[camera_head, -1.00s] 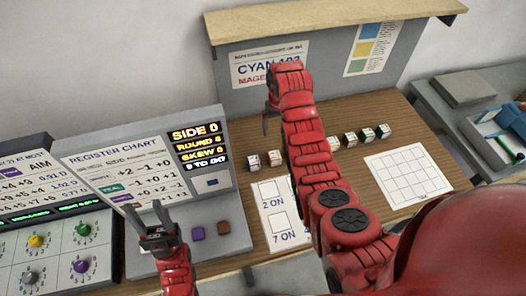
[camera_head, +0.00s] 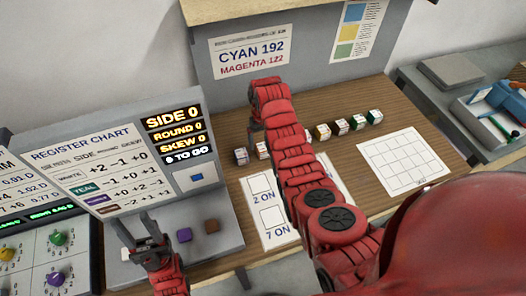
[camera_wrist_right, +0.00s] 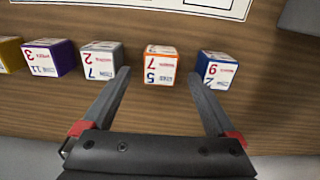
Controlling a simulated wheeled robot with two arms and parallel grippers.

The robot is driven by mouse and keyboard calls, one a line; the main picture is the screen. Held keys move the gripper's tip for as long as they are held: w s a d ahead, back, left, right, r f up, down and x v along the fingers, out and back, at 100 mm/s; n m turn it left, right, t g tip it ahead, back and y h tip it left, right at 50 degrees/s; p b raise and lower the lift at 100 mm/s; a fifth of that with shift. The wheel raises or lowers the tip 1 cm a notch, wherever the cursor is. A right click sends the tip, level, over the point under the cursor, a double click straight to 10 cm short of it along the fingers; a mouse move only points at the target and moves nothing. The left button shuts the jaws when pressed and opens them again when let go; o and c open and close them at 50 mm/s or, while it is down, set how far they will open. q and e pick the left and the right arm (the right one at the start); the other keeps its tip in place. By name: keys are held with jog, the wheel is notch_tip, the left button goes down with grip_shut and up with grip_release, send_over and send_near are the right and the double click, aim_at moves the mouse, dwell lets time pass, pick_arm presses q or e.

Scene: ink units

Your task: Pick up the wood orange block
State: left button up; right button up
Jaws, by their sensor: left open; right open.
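The orange block (camera_wrist_right: 160,64) is a small white cube with orange edges and printed red and blue numbers. It stands on the wooden desk in a row of similar blocks, and shows in the head view (camera_head: 262,151) second from the left. My right gripper (camera_wrist_right: 160,76) is open and empty. In the right wrist view its fingers point toward the row, with the orange block between and just beyond the tips. In the head view my right gripper (camera_head: 254,136) hangs behind the row, partly hidden by its arm. My left gripper (camera_head: 140,240) is open and empty over the grey console.
A blue block (camera_wrist_right: 216,69) stands close by the right fingertip, and a grey block (camera_wrist_right: 101,60) by the left one. A purple block (camera_wrist_right: 48,58) is further left. A white grid sheet (camera_head: 404,160) lies right of the row. A register chart panel (camera_head: 95,170) stands at left.

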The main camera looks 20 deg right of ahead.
aim_at(263, 146)
notch_tip(263, 146, down, 5)
jog(key=shift+s+r+b, duration=0.1)
jog(key=shift+r+b, duration=0.1)
jog(key=shift+b, duration=0.35)
jog(key=c, duration=1.5)
